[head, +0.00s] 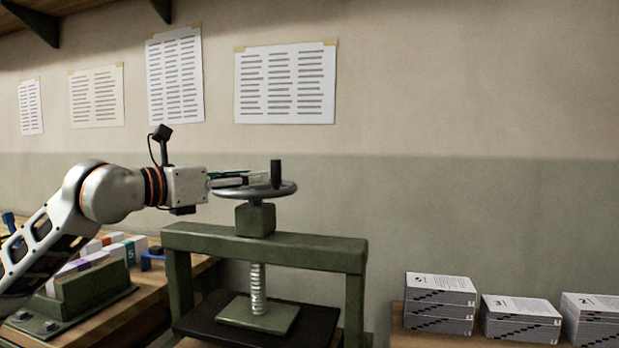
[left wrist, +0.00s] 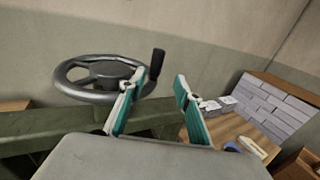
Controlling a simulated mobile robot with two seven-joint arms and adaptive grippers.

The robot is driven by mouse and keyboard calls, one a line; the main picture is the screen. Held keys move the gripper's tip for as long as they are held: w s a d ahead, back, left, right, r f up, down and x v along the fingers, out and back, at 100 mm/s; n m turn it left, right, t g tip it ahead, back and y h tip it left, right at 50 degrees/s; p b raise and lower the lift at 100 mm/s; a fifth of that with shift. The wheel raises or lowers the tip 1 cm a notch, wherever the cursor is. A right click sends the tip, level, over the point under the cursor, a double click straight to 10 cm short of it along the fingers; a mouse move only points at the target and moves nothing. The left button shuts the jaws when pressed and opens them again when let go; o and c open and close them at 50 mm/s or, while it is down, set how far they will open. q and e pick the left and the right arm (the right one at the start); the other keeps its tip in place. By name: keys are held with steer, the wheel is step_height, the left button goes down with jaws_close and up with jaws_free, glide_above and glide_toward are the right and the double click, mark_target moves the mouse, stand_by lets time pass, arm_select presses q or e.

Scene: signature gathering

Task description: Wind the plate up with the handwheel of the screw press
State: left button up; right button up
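The green screw press (head: 190,238) stands on the bench. Its grey handwheel (head: 228,191) lies flat on top, with a dark upright handle (head: 276,172) at the rim's right. The wheel (left wrist: 72,90) and handle (left wrist: 155,64) also show in the left wrist view. The screw (head: 258,285) runs down to the green plate (head: 250,318), low over the dark bed (head: 315,322); I cannot tell whether they touch. My left gripper (head: 262,179) is level above the wheel. In the wrist view its green-edged fingers (left wrist: 160,82) are apart, with the handle near the left fingertip. My right gripper is not in view.
Paper stacks (head: 440,300) sit on a wooden surface at the right. Printed sheets (head: 285,84) hang on the wall.

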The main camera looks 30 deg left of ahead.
mark_target(272, 170)
arm_select(q)
steer(key=x, duration=0.2)
steer(key=p+x, duration=0.1)
steer(key=x, duration=0.1)
steer(key=r+p+x, duration=0.1)
steer(key=x, duration=0.2)
steer(key=shift+w+a, duration=0.2)
steer(key=shift+a, duration=0.15)
steer(key=shift+w+d+f, duration=0.1)
steer(key=shift+w+f, duration=0.05)
steer(key=shift+w, duration=0.4)
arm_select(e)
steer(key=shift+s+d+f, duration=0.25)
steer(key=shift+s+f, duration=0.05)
arm_select(q)
jaws_close()
